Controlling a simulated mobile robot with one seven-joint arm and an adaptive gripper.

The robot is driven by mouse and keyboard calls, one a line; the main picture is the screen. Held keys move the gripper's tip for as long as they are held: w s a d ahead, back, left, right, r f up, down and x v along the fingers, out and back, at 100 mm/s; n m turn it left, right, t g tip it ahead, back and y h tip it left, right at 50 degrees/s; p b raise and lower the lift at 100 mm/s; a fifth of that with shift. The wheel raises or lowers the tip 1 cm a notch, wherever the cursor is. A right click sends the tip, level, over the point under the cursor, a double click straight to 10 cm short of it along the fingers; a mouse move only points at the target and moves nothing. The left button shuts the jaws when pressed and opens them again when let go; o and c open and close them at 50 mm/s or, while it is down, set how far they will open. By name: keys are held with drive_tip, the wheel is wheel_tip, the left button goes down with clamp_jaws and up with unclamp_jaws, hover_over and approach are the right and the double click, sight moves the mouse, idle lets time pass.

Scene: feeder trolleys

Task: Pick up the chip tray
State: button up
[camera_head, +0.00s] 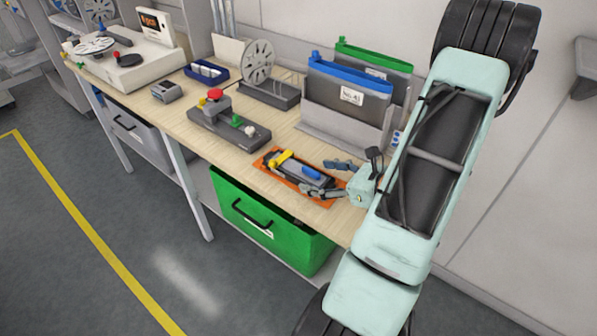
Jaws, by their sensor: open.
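A dark, flat tray-like object (296,174) lies on an orange mat (262,163) near the table's front edge. It carries a yellow piece (281,158) at its far left and a blue piece (312,173) at its right; I take it for the chip tray. My gripper (318,176) comes in from the right and is open. One finger is on the far side of the object's right end, the other on the near side. I cannot tell whether either finger touches it. The fingers and wrist hide part of the right end and mat.
A grey holder (342,133) with blue-topped (350,86) and green-topped (374,57) folders stands behind. A grey base with red and green knobs (229,122) and a reel on a stand (259,62) are to the left. A green bin (265,222) sits below the table (225,160).

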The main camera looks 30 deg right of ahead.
sight(306, 173)
drive_tip(key=x, duration=0.5)
drive_tip(key=shift+w+d+f+p, duration=0.2)
drive_tip(key=shift+w+f+p, duration=0.1)
drive_tip(key=shift+w+f, duration=0.1)
drive_tip(key=shift+r, duration=0.1)
drive_tip(key=c, duration=1.4)
